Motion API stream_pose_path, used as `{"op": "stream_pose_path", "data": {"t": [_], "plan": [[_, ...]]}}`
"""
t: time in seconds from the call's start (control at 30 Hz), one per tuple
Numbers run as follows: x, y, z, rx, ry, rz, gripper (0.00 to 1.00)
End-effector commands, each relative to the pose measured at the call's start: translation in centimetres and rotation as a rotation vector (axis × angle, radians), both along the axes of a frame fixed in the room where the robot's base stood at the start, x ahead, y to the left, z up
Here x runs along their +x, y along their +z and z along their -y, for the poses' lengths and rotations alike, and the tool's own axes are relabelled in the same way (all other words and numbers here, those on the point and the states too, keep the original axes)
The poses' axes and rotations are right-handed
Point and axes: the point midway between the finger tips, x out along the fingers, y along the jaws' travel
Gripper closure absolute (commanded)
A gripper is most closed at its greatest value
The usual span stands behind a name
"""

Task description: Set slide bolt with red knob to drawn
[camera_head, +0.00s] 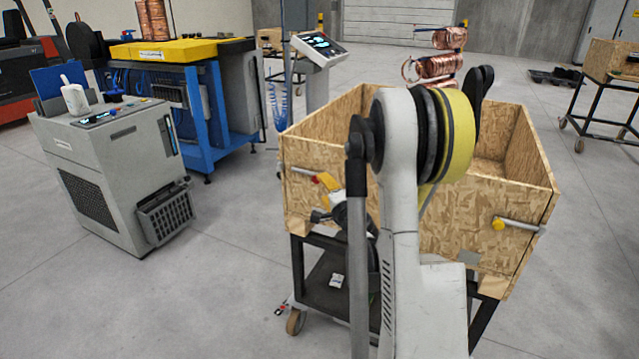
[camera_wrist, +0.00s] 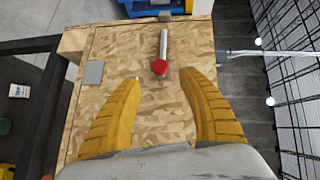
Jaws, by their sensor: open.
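The slide bolt with the red knob (camera_wrist: 160,67) is on the wooden front panel of the crate (camera_head: 470,230). Its grey rod (camera_wrist: 163,42) runs from the knob toward the panel's edge in the wrist view. In the head view the rod (camera_head: 301,171) shows at the crate's left front corner, its knob partly hidden by my gripper. My gripper (camera_wrist: 161,79) has two yellow ribbed fingers spread open and empty. In the wrist view the knob lies just beyond the fingertips, between them sideways. I see no contact. My arm hides the middle of the panel in the head view.
A second slide bolt with a yellow knob (camera_head: 498,224) is at the panel's right side. A grey plate (camera_wrist: 94,73) sits on the panel near the red knob. Copper coils (camera_head: 440,66) show above the crate. A grey machine (camera_head: 110,165) stands left, with clear floor between.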

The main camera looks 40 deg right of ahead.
Motion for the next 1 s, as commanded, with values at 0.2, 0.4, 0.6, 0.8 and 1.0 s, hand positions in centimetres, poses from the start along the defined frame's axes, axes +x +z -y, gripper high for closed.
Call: {"op": "stream_pose_path", "data": {"t": [0.2, 0.4, 0.6, 0.8, 1.0], "plan": [[-3.6, 0.5, -1.5, 0.001, -0.001, 0.000, 0.52], [-4.7, 0.7, -2.0, 0.000, -0.001, 0.000, 0.52], [-4.7, 0.7, -2.0, 0.000, 0.000, 0.000, 0.52], [-4.7, 0.7, -2.0, 0.000, 0.000, 0.000, 0.52], [-4.5, 0.9, -2.5, -0.007, 0.013, -0.009, 0.52]]}}
